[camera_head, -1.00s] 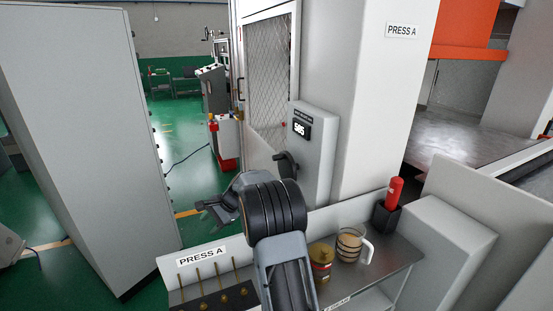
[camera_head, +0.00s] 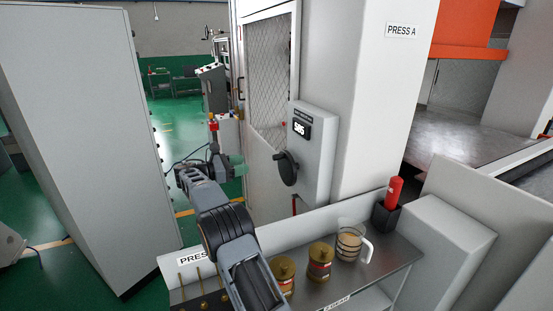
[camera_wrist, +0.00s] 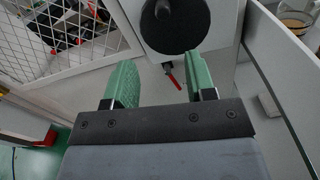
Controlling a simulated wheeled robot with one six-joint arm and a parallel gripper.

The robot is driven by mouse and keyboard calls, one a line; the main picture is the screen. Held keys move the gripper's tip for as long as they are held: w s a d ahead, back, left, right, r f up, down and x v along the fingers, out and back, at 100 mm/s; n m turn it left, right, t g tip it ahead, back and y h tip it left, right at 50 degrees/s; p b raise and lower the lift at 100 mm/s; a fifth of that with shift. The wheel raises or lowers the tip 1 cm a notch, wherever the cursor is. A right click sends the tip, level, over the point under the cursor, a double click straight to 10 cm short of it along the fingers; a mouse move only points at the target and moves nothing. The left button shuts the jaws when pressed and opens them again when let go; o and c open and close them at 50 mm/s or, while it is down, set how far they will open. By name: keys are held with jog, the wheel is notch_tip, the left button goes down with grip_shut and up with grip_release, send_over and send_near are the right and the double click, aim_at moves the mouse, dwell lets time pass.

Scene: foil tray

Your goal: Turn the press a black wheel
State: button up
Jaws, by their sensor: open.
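The black wheel (camera_head: 286,168) is mounted on the front of a grey control box (camera_head: 318,150) fixed to the press, below a small digit display (camera_head: 301,128). The wheel has a dark knob, and in the wrist view the wheel (camera_wrist: 180,30) appears as a round disc at the top centre. My gripper (camera_head: 238,164) has green fingers. It is open and empty, to the left of the wheel and apart from it in the head view. In the wrist view my gripper (camera_wrist: 161,80) has its two fingers spread below the wheel, with a gap between them.
A red-tipped lever (camera_wrist: 174,79) hangs below the box. A shelf (camera_head: 385,265) in front holds two brass-lidded tins (camera_head: 320,262), a glass mug (camera_head: 350,243) and a red bottle (camera_head: 394,191) in a black holder. A mesh door (camera_head: 268,75) stands left of the box.

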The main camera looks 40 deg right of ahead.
aim_at(277, 157)
jog(key=shift+n, duration=0.7)
jog(key=p+x, duration=0.1)
jog(key=x, duration=0.8)
jog(key=p+x, duration=0.1)
jog(key=x, duration=0.4)
jog(key=shift+s+a+r+p, duration=0.1)
jog(key=shift+s+p, duration=0.15)
jog(key=shift+p, duration=0.05)
grip_shut()
